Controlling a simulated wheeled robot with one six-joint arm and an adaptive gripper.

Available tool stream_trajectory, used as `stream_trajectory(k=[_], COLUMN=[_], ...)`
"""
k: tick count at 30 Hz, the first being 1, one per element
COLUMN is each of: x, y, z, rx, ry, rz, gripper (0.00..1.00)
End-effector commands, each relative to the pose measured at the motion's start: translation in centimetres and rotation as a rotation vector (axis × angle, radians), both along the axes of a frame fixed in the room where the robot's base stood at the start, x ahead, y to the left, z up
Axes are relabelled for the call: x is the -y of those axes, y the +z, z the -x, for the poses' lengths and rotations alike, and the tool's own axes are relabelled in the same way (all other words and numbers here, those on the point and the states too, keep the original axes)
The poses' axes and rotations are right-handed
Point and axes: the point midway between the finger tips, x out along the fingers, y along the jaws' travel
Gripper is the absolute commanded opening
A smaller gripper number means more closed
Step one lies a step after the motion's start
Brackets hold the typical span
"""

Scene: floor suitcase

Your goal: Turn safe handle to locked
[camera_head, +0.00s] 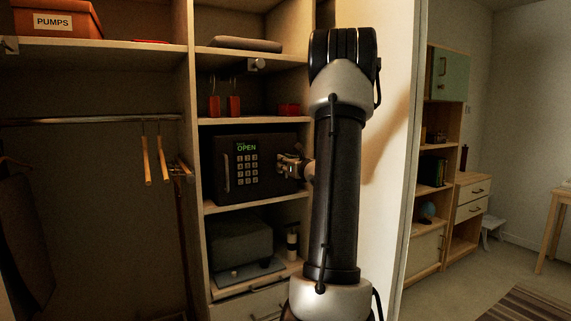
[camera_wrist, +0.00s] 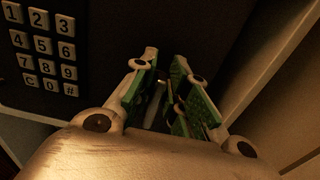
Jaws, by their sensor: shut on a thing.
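The black safe (camera_head: 218,165) stands on a middle shelf of the closet, and its green display (camera_head: 246,147) reads OPEN. A keypad with light keys (camera_head: 246,170) is below the display and also shows at the left in the wrist view (camera_wrist: 41,46). A slim vertical bar is at the left of the safe's front. My gripper (camera_head: 287,166) is at the right part of the safe's front. In the wrist view my gripper (camera_wrist: 166,80) is shut with its green pads on the metal safe handle (camera_wrist: 160,90). The fingers hide most of this handle, so its angle is unclear.
Shelf boards run above and below the safe, and an upright panel (camera_wrist: 275,60) stands close to the right of my fingers. A grey box (camera_head: 240,240) and a small bottle (camera_head: 292,243) are on the shelf below. Hangers (camera_head: 147,160) hang at the left.

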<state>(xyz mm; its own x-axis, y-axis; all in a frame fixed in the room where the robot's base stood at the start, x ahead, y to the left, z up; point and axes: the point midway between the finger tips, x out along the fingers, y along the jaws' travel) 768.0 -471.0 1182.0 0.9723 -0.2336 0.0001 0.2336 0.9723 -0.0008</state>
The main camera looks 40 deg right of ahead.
Motion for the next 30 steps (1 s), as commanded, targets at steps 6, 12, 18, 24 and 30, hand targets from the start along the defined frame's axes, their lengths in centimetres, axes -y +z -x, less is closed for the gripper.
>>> stream_trajectory(k=[6, 12, 18, 24, 30], x=[-0.1, -0.3, -0.7, -1.2, -1.6], y=[0.0, 0.0, -0.1, -0.3, -0.6], z=[0.0, -0.1, -0.2, -0.3, -0.3], rx=[-0.006, -0.027, -0.065, -0.11, -0.154], ry=[0.0, 0.0, 0.0, 0.001, 0.0], rz=[0.025, 0.114, 0.27, 0.455, 0.639], gripper=[0.0, 0.0, 0.0, 0.0, 0.0])
